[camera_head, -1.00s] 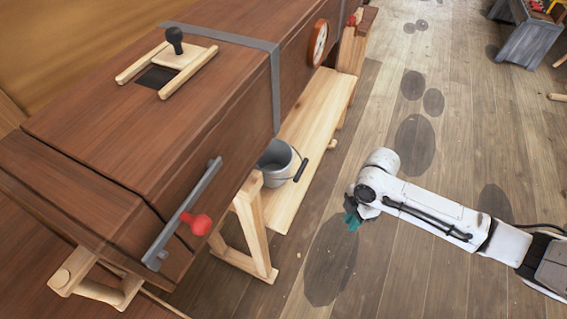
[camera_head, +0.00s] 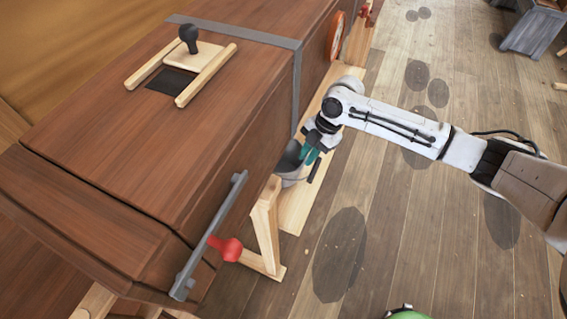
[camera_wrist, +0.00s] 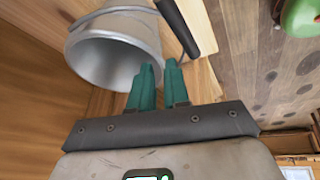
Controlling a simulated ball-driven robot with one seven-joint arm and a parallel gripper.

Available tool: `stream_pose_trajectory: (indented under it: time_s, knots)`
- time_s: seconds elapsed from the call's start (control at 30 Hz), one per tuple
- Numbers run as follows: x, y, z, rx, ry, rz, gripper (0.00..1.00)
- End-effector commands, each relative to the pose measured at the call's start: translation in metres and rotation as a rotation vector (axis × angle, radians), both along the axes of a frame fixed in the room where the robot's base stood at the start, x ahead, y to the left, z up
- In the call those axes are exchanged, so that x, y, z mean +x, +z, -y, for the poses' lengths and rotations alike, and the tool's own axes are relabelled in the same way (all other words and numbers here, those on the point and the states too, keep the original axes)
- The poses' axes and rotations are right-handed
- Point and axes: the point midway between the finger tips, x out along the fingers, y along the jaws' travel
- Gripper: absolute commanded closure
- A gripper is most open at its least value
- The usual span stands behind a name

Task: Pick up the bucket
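The grey metal bucket (camera_head: 288,166) sits on the pale wooden shelf beside the brown hull, partly hidden by the hull. In the wrist view its open mouth and wall (camera_wrist: 98,58) fill the upper left. Its wire handle with a dark grip (camera_wrist: 178,26) lies across the top, and the grip also shows in the head view (camera_head: 315,171). My gripper (camera_head: 309,154) is at the bucket's right side, near rim and handle. Whether a finger touches the bucket is unclear.
The hull (camera_head: 150,140) rises right beside the bucket, with a grey rail (camera_head: 212,235) and red knob (camera_head: 228,248). A wooden trestle leg (camera_head: 264,222) stands just in front of the bucket. The plank floor (camera_head: 400,240) to the right is mostly clear.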

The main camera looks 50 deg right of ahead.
Motion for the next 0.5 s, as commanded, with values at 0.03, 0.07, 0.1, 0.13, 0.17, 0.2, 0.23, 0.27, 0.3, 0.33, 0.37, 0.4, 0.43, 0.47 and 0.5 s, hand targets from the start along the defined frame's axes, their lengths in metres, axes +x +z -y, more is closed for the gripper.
stream_pose_trajectory:
  time_s: [0.03, 0.07, 0.1, 0.13, 0.17, 0.2, 0.23, 0.27, 0.3, 0.33, 0.37, 0.4, 0.43, 0.47, 0.5]
  knots:
    - [0.001, -0.001, -0.001, 0.002, 0.002, 0.002, 0.84]
    - [0.002, -0.003, -0.002, 0.003, 0.003, 0.002, 0.84]
    - [0.003, -0.006, -0.004, 0.002, 0.004, 0.003, 0.84]
    - [0.003, -0.008, -0.004, 0.002, 0.004, 0.003, 0.84]
    - [0.003, -0.010, -0.005, 0.002, 0.003, 0.003, 0.84]
    - [0.004, -0.013, -0.006, 0.001, 0.003, 0.003, 0.84]
    - [0.004, -0.015, -0.007, 0.001, 0.003, 0.003, 0.84]
    - [0.004, -0.017, -0.008, 0.001, 0.003, 0.003, 0.84]
    - [0.005, -0.022, -0.011, 0.002, 0.004, 0.003, 0.84]
    - [0.005, -0.027, -0.012, 0.004, 0.003, 0.001, 0.84]
    - [0.006, -0.031, -0.014, 0.004, 0.003, 0.001, 0.84]
    - [0.007, -0.038, -0.017, 0.003, 0.003, 0.002, 0.84]
    - [0.007, -0.042, -0.019, 0.003, 0.003, 0.001, 0.84]
    - [0.008, -0.047, -0.021, 0.003, 0.003, 0.000, 0.84]
    - [0.009, -0.052, -0.023, 0.003, 0.003, 0.000, 0.84]
